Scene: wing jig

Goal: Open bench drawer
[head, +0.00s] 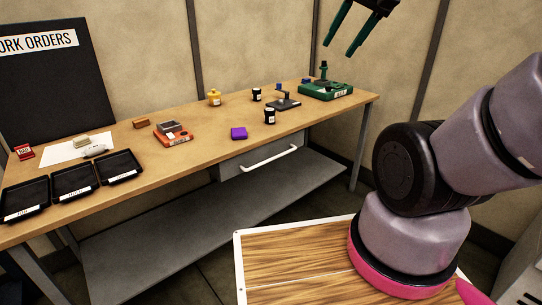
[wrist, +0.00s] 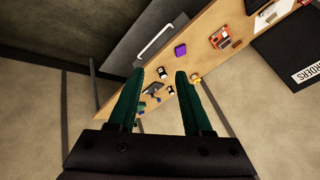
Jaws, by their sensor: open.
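The bench drawer (head: 234,168) is a grey front under the right half of the wooden bench top, with a white bar handle (head: 269,158) across it. It looks shut. In the wrist view the white handle (wrist: 155,40) shows at the top, beyond my fingertips. My gripper (head: 345,43) has green fingers and is open and empty, high above the right end of the bench, well apart from the handle. In the wrist view its two fingers (wrist: 160,75) stand apart with nothing between them but the distant bench.
The bench top (head: 215,152) holds a purple block (head: 239,133), dark jars (head: 270,117), a green case (head: 325,90), an orange box (head: 173,134) and black trays (head: 73,182). A grey shelf (head: 205,215) lies below the drawer. Free space lies before the handle.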

